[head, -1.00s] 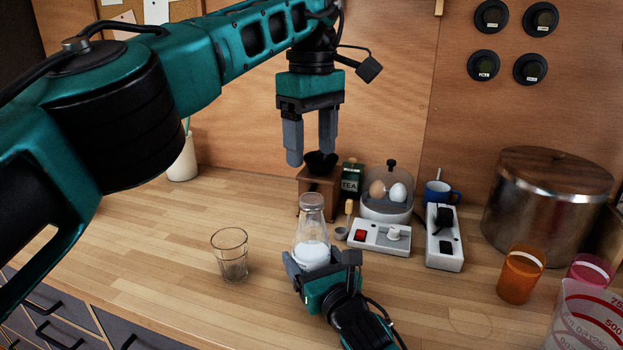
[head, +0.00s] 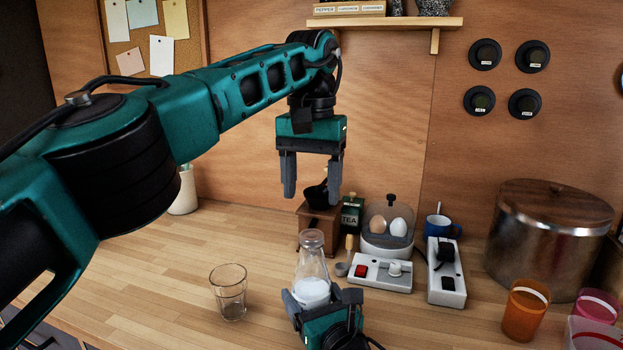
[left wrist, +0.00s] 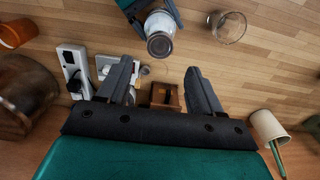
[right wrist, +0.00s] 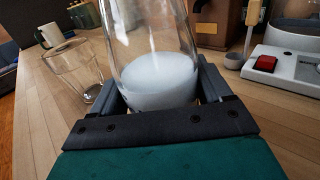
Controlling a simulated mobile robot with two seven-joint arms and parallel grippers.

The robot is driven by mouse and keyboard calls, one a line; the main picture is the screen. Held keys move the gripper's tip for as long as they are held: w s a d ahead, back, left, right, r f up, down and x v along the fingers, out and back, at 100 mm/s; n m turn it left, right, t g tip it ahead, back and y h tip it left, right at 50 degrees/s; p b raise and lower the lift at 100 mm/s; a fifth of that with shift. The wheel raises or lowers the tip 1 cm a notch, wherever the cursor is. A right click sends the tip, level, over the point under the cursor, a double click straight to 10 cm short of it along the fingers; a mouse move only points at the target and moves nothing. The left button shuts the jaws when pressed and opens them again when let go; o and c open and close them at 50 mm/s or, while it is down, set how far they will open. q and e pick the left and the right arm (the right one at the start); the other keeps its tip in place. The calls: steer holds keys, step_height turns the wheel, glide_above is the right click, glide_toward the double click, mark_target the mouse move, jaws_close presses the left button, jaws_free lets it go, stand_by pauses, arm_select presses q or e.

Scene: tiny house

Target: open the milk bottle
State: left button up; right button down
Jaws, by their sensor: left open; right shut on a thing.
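The milk bottle (head: 311,270) is clear glass with white milk in its lower part and stands upright near the front of the counter. Its top (left wrist: 159,45) shows from above in the left wrist view as a round greyish disc. My right gripper (head: 312,301) is shut around the bottle's lower body; the right wrist view shows a finger on each side of the milk (right wrist: 158,84). My left gripper (head: 311,193) is open and empty, pointing down, well above the bottle and a little behind it.
An empty glass (head: 229,291) stands left of the bottle. Behind it are a coffee grinder (head: 318,222), a tea tin (head: 351,214) and an egg cooker (head: 388,243). A power strip (head: 445,272), large pot (head: 547,240) and orange cup (head: 525,309) stand right.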

mark_target(312, 235)
arm_select(q)
step_height(312, 235, down, 7)
steer(key=shift+f, duration=0.15)
stand_by(0.4)
